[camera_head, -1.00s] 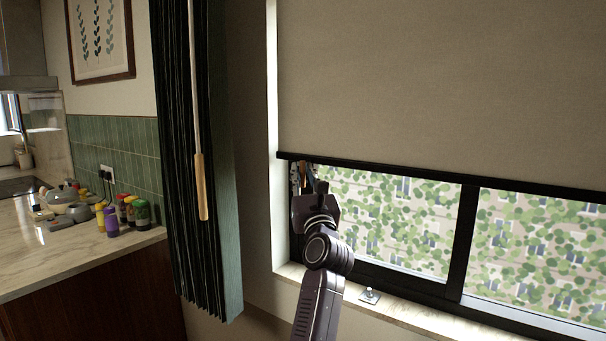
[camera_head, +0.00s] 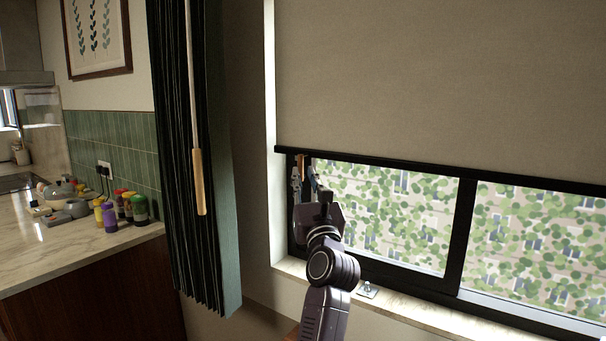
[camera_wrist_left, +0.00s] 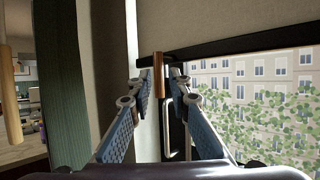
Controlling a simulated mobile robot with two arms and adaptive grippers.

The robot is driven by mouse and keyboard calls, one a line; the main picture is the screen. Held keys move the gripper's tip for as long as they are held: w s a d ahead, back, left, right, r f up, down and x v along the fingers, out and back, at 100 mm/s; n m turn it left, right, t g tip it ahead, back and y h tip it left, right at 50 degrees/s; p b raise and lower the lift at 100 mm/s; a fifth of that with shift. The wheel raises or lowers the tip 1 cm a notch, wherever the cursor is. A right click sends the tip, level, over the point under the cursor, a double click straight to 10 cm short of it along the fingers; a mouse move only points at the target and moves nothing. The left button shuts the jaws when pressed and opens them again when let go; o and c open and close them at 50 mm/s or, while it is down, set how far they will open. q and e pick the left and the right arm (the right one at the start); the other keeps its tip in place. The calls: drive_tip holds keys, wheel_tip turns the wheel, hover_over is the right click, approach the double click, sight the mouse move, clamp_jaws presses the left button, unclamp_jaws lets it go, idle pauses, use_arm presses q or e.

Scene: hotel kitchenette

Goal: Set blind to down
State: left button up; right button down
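The beige roller blind (camera_head: 430,75) covers the upper part of the window, with a dark bar along its bottom edge. It also shows in the left wrist view (camera_wrist_left: 210,18). A small wooden pull handle (camera_head: 301,166) hangs at the left end of that bar. In the left wrist view the handle (camera_wrist_left: 158,76) stands upright between my fingertips. My left gripper (camera_head: 304,178) is open just below the bar, with a finger on each side of the handle; gaps show between handle and fingers in the wrist view (camera_wrist_left: 160,88). My right gripper is not in view.
A dark green curtain (camera_head: 220,170) with a wooden-tipped wand (camera_head: 198,180) hangs left of the window. A small metal fitting (camera_head: 368,290) sits on the window sill (camera_head: 410,311). A counter (camera_head: 80,250) with several jars (camera_head: 124,208) stands at the left.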

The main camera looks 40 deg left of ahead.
use_arm(q)
drive_tip(key=v, duration=0.4)
drive_tip(key=shift+s+d+f, duration=0.1)
drive_tip(key=shift+d+f, duration=0.05)
drive_tip(key=shift+d, duration=0.05)
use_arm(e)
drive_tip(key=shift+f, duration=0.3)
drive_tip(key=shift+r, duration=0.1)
